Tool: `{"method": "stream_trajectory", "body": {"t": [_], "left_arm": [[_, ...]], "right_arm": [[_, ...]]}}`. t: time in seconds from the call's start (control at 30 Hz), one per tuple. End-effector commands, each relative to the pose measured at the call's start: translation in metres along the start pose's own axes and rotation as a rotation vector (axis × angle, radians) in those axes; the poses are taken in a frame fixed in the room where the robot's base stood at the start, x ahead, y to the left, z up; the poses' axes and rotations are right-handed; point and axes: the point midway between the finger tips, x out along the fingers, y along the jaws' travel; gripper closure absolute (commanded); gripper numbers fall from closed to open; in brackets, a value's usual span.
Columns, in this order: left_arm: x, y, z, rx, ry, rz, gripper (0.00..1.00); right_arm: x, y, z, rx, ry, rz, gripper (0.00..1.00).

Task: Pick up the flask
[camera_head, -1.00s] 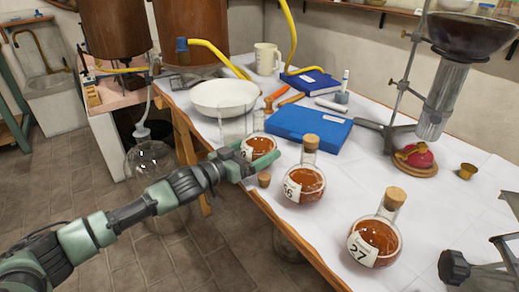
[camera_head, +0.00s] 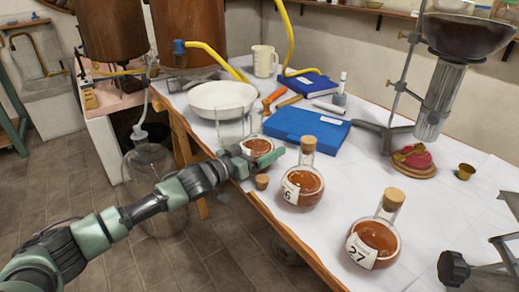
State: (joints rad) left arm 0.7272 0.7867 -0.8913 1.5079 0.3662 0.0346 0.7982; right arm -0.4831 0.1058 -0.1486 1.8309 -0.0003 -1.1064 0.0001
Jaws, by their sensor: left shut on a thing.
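A round glass flask of orange-brown liquid (camera_head: 254,146) stands near the table's left edge. My left gripper (camera_head: 258,158) is shut on it, with the green fingers at its body; the gripper partly hides its label and lower part. A second corked flask with a label ending in 6 (camera_head: 303,188) stands to the right, and a third corked flask marked 27 (camera_head: 378,238) stands nearer the front.
A loose cork (camera_head: 261,181) lies just below the gripper near the table edge. A clear beaker (camera_head: 231,128), a white bowl (camera_head: 221,97) and a blue case (camera_head: 307,128) are close behind. A retort stand (camera_head: 387,130) rises at the right.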

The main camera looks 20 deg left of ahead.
Motion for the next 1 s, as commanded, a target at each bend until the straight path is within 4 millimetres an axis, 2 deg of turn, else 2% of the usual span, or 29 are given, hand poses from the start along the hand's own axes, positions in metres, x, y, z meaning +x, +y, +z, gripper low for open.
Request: {"method": "stream_trajectory", "body": {"t": [0.37, 1.0], "left_arm": [[0.0, 0.002, -0.014, 0.002, 0.005, 0.002, 0.8], [0.0, 0.011, -0.073, 0.002, 0.006, 0.002, 0.8]], "right_arm": [[0.004, 0.0, 0.003, 0.0, 0.003, -0.001, 0.43], [0.046, -0.002, 0.033, -0.005, -0.03, -0.004, 0.43]]}}
